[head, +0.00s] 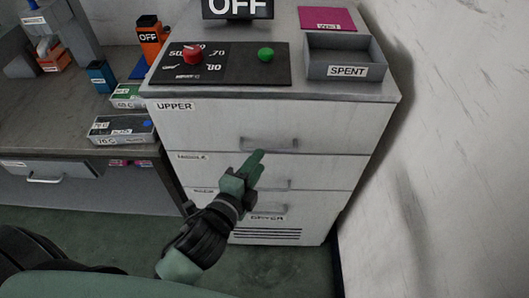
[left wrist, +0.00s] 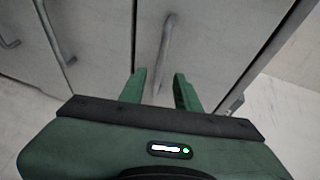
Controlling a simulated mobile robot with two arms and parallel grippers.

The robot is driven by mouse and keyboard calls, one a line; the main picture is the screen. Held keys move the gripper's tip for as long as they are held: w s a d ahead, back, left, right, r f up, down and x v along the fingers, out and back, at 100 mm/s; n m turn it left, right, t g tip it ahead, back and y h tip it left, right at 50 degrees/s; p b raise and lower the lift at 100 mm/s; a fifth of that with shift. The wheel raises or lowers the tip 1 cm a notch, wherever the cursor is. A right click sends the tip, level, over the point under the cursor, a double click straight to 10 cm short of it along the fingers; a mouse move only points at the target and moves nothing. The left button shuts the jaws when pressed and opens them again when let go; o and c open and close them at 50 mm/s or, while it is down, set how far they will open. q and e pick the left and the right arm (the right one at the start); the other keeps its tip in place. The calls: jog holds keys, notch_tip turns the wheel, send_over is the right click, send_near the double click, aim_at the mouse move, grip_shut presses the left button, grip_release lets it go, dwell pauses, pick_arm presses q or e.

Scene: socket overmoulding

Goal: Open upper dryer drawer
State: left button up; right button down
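The dryer is a white cabinet with stacked drawers. Its upper drawer (head: 200,125), labelled UPPER, is closed, flush with the cabinet front. The upper drawer's handle (head: 269,145) is a grey bar at the drawer's lower middle. My green left gripper (head: 257,160) is just below and in front of this handle in the head view. My right gripper is not in view.
On the dryer top are a control panel (head: 241,64) with red and green knobs, an OFF sign (head: 238,8), a SPENT tray (head: 345,72) and a magenta card (head: 327,19). A workbench (head: 60,118) with small boxes stands left. A wall (head: 450,110) is close on the right.

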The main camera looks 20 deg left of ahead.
pick_arm(q)
jog(key=x, duration=0.5)
jog(key=shift+c, duration=0.3)
grip_shut()
jog(key=shift+s, duration=0.1)
dwell(1.0)
